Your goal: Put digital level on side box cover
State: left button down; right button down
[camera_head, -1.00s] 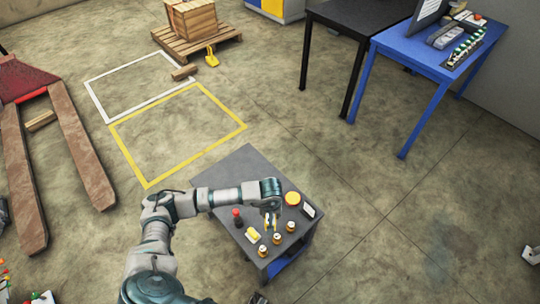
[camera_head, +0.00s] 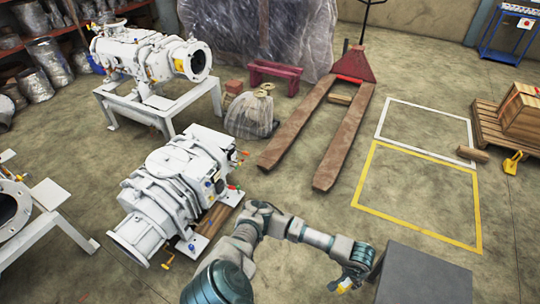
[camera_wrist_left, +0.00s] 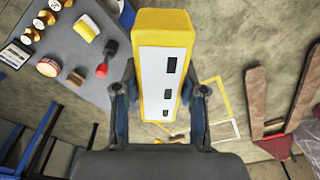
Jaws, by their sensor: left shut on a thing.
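My left gripper (camera_head: 352,278) is at the lower right of the head view, left of the grey table's edge. It is shut on the digital level (camera_wrist_left: 165,75), a yellow block with a white face and dark windows. The level stands out lengthwise between the two fingers in the left wrist view; only a small yellow part (camera_head: 344,286) shows in the head view. A white screw vacuum pump (camera_head: 180,185) stands on the floor to the left, apart from the gripper. I cannot tell which of its parts is the side box cover. My right gripper is not in view.
The grey table (camera_head: 424,276) holds a yellow block (camera_wrist_left: 87,27), a red-and-black item (camera_wrist_left: 105,60) and several gold-topped pieces. A second pump (camera_head: 150,60) stands on a white frame behind. A pallet jack (camera_head: 340,120) and a wrapped bundle (camera_head: 250,112) are beyond. Floor inside the yellow outline is clear.

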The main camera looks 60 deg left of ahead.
aim_at(198, 166)
jog(key=j+u, duration=0.25)
jog(key=j, duration=0.2)
jog(key=i+j+u, duration=0.25)
jog(key=j, duration=0.2)
jog(key=j+u, duration=0.25)
jog(key=j, duration=0.2)
jog(key=i+j+u, duration=0.25)
jog(key=j, duration=0.15)
jog(key=i+j+u, duration=0.25)
jog(key=j, duration=0.3)
jog(key=i+j, duration=0.15)
jog(key=j, duration=0.1)
